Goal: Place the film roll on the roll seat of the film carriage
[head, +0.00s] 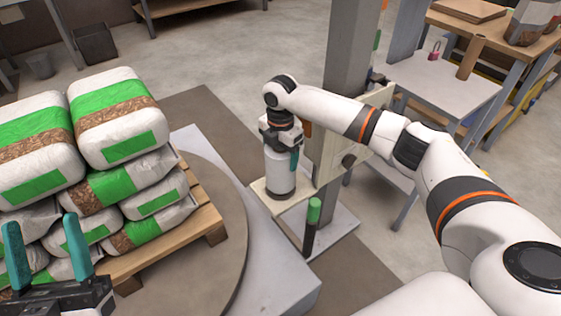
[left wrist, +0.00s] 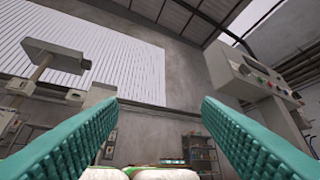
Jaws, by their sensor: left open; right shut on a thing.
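The film roll (head: 279,174) is a white upright cylinder in the head view, standing over the cream plate of the film carriage (head: 331,143) beside the grey column. A dark band shows around its base; I cannot tell whether it is the roll seat or part of the roll. My right gripper (head: 281,152) is shut on the roll from above, with one teal finger visible at its right side. Whether the roll's underside touches the seat is hard to tell. My left gripper (head: 46,250) is open and empty at the lower left; its fingers also frame the left wrist view (left wrist: 160,130).
Stacked pellet bags (head: 122,117) lie on a wooden pallet (head: 205,216) on a round turntable (head: 232,265) at left. A dark post with a green top (head: 313,212) stands just in front of the carriage. A grey table (head: 440,82) is behind right.

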